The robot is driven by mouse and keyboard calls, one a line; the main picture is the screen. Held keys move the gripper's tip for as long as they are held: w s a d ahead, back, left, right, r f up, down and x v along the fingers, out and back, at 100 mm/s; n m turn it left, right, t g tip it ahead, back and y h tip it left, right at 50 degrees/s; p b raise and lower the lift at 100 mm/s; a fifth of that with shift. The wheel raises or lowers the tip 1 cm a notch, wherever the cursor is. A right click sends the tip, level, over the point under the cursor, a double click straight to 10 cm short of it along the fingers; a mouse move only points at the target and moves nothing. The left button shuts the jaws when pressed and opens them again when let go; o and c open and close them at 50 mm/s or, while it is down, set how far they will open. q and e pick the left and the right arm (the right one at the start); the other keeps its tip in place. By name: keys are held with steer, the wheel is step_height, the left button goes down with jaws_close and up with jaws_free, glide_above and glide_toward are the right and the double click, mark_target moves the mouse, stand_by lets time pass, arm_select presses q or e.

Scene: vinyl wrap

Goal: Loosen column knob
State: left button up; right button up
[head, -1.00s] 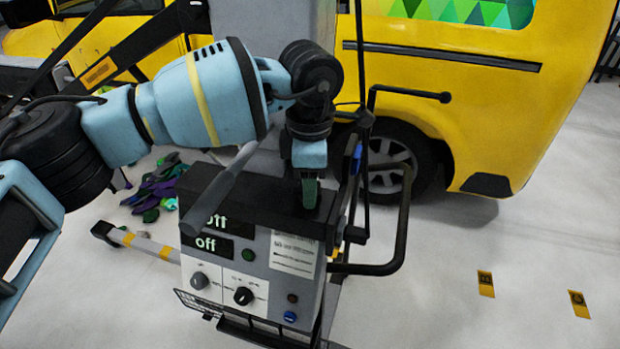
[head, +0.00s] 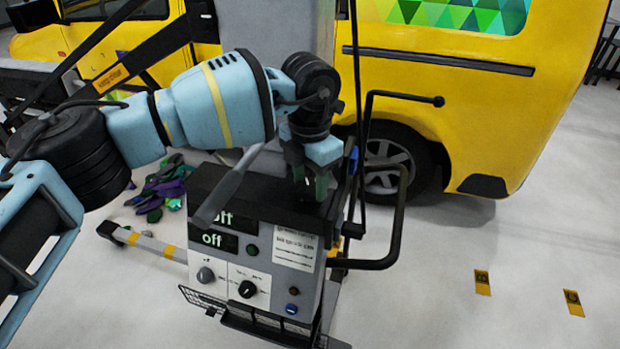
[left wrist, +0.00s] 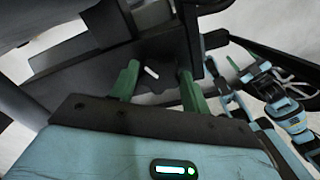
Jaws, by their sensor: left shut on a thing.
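The column knob (left wrist: 158,66) is a dark piece with a short white mark, seen between my green fingertips in the left wrist view. My left gripper (left wrist: 158,84) is shut on it, one finger on each side. In the head view my left gripper (head: 311,187) points down behind the top of the control box (head: 290,245). There the fingers and the box hide the knob. A light blue arm, which looks like my right one, shows at the right of the left wrist view. Its small gripper end (left wrist: 236,65) is too small to read.
A grey bar (head: 228,185) slants in front of the box's upper left. A black bent handle (head: 398,225) is at its right. A yellow van (head: 450,100) stands behind. Gloves (head: 163,188) lie on the floor at left. The floor at right is mostly clear.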

mark_target(310, 186)
stand_by(0.5)
arm_select(q)
steer(key=o, duration=1)
steer(key=shift+r+b, duration=0.3)
steer(key=shift+r, duration=3.6)
